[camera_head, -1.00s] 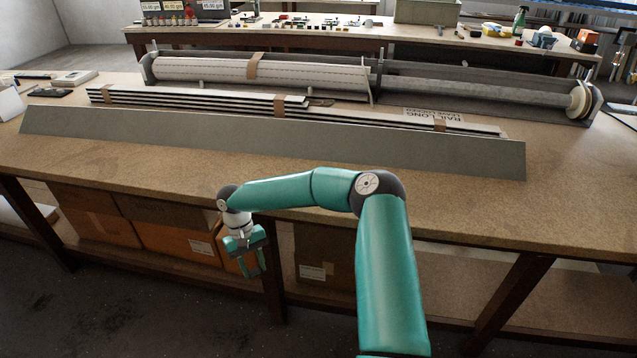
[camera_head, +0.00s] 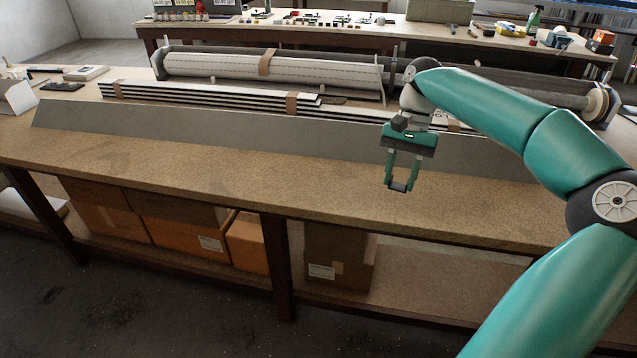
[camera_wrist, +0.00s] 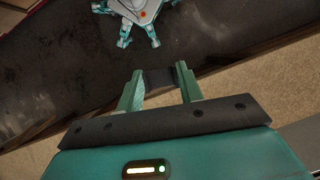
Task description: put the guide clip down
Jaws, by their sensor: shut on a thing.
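The guide clip (camera_head: 398,187) is a small dark piece between my fingertips in the head view. In the wrist view it shows as a dark block (camera_wrist: 160,78) across the gap between the fingers. My gripper (camera_head: 401,183) is shut on it, pointing down. In the head view it appears over the front strip of the workbench (camera_head: 250,180), in front of the long grey board (camera_head: 200,137). The clip looks held above the bench top; its exact height is hard to tell. In the wrist view my gripper (camera_wrist: 160,85) shows the dark floor and bench edge beyond.
Striped slats (camera_head: 210,95) lie behind the grey board. A long roller (camera_head: 220,70) stands behind them, its right part hidden by my arm. Cardboard boxes (camera_head: 180,235) sit on the lower shelf. The front left of the bench top is clear.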

